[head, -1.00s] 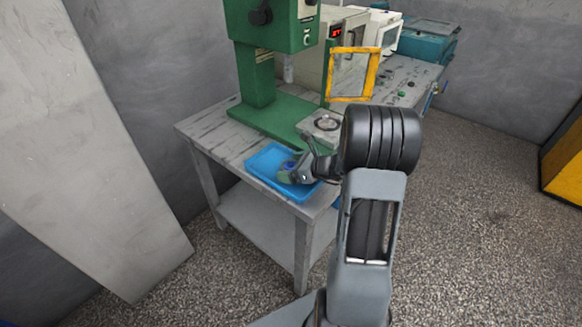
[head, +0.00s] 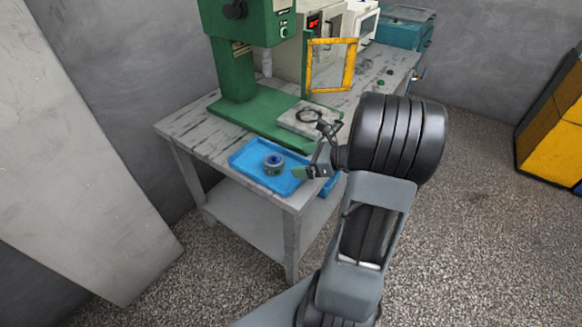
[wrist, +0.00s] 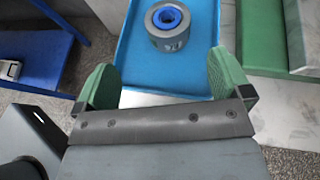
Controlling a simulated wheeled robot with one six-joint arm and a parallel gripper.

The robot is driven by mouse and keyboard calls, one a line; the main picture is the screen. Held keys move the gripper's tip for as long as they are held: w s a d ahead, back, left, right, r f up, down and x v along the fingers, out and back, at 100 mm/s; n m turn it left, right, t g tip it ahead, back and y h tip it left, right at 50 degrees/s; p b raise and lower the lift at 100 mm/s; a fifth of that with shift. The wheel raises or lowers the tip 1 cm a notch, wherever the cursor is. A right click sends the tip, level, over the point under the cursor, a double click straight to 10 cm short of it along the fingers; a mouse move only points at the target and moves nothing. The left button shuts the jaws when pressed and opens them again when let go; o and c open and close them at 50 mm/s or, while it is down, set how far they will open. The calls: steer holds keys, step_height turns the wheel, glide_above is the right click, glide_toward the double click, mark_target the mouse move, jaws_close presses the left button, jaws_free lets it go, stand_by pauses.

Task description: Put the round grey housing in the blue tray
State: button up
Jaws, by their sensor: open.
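The round grey housing (head: 273,163) stands upright in the blue tray (head: 246,153), with a blue ring inside its top. In the wrist view the housing (wrist: 168,27) sits beyond my fingertips, with tray floor (wrist: 130,55) visible around it. My gripper (head: 308,172) is at the right side of the tray, apart from the housing. In the wrist view its two green fingers (wrist: 163,78) are spread wide with nothing between them.
The tray lies on a worn grey table (head: 185,137) in front of a green press (head: 237,75). A square plate with a ring (head: 308,118) is behind the tray. A yellow frame (head: 331,66) stands further back. A blue surface (wrist: 38,50) shows at left in the wrist view.

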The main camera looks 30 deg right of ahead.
steer(key=a+n+g, duration=0.1)
steer(key=a+n, duration=0.1)
steer(key=s+a+n+g, duration=0.1)
steer(key=a+n, duration=0.1)
steer(key=a, duration=0.1)
steer(key=s+a+r+n+g, duration=0.1)
steer(key=a+n+g, duration=0.1)
steer(key=a, duration=0.1)
steer(key=shift+a+n, duration=0.1)
steer(key=shift+n, duration=0.3)
steer(key=s+a+r+n+g+h, duration=0.2)
steer(key=s+a+n+h, duration=0.6)
steer(key=n, duration=1.3)
steer(key=shift+s+a+r+g, duration=0.35)
steer(key=shift+s+g, duration=0.35)
steer(key=shift+s, duration=0.05)
steer(key=shift+r, duration=0.1)
step_height(320, 180, up, 9)
steer(key=p, duration=0.8)
steer(key=shift+s+n+t, duration=0.15)
steer(key=shift+n+t, duration=0.15)
steer(key=shift+a+r, duration=0.1)
